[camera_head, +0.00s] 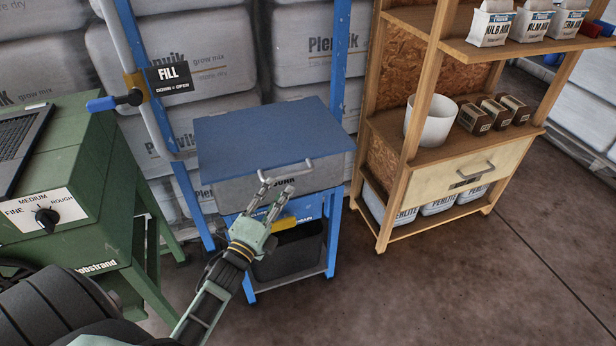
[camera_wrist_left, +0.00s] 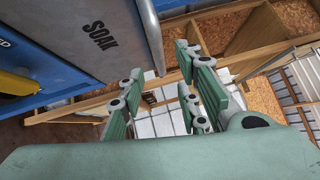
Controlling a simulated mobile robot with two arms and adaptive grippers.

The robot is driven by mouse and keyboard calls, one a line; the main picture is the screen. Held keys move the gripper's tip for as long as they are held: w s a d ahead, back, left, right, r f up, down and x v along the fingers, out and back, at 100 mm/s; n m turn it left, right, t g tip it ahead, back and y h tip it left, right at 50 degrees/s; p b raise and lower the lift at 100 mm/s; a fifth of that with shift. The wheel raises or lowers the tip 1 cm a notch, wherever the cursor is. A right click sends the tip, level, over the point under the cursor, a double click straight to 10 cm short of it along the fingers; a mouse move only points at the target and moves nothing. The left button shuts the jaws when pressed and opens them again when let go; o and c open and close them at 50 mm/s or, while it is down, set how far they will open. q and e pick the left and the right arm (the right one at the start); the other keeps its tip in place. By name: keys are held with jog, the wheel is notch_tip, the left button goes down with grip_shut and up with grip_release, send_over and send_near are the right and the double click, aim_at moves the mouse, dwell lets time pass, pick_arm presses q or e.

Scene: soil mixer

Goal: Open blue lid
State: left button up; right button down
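The blue lid (camera_head: 270,135) lies flat and closed on a grey box marked "SOAK" (camera_head: 240,192) in a blue frame. A grey bar handle (camera_head: 285,169) sticks out from the lid's front edge. My left gripper (camera_head: 277,190) is open and empty, just below and in front of the handle. I cannot tell whether a finger touches the handle. My right gripper is not in view.
A yellow handle (camera_head: 284,223) and a black bin (camera_head: 290,250) are below the box. A blue-handled fill lever (camera_head: 115,101) and a green machine (camera_head: 95,190) stand left. A wooden shelf (camera_head: 415,150) stands right. The floor at front right is clear.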

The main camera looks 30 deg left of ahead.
aim_at(290, 176)
pick_arm(q)
jog(key=shift+w+a+r, duration=0.15)
jog(key=shift+w+r, duration=0.05)
jog(key=shift+w, duration=0.35)
jog(key=w, duration=0.5)
jog(key=shift+w+a+r+p, duration=0.15)
jog(key=shift+r+p, duration=0.1)
jog(key=shift+p, duration=0.15)
jog(key=shift+w, duration=0.65)
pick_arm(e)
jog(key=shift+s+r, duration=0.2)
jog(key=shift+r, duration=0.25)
pick_arm(q)
grip_shut()
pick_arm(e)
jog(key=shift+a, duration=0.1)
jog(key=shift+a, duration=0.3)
